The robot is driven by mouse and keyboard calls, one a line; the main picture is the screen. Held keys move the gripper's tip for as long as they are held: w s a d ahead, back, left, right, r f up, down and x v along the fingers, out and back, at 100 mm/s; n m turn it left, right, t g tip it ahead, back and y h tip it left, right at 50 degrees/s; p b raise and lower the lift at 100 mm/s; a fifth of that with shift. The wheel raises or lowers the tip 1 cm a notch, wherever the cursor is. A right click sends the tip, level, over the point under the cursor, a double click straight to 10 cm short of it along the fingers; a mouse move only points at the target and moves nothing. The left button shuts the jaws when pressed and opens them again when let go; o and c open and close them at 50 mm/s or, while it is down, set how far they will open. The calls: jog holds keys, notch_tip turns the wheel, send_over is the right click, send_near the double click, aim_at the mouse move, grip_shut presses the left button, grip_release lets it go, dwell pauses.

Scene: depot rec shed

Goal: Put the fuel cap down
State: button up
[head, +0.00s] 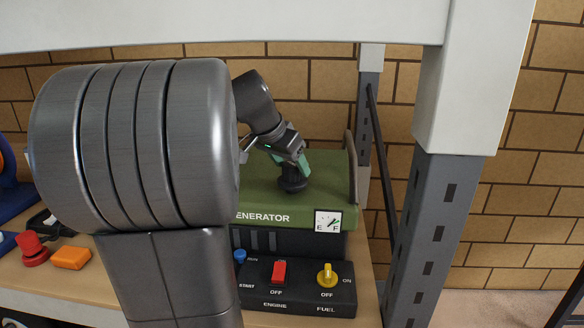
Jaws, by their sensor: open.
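The fuel cap (293,184) is a round black cap on the green top of the generator (340,190). My gripper (292,170) is directly above the cap, reaching down from the upper left, with green-tipped fingers at or around its top. The gripper is open. I cannot tell whether the fingers touch the cap, or whether the cap sits in the filler opening or just on the tank top. My large grey arm link hides the generator's left part.
The generator's front panel has a red engine switch (279,272), a yellow fuel knob (327,275) and a blue start button (240,256). A grey shelf post (430,230) stands to the right. An orange block (71,257) and a red item (31,248) lie on the shelf at left.

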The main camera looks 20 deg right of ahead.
jog(key=v, duration=0.6)
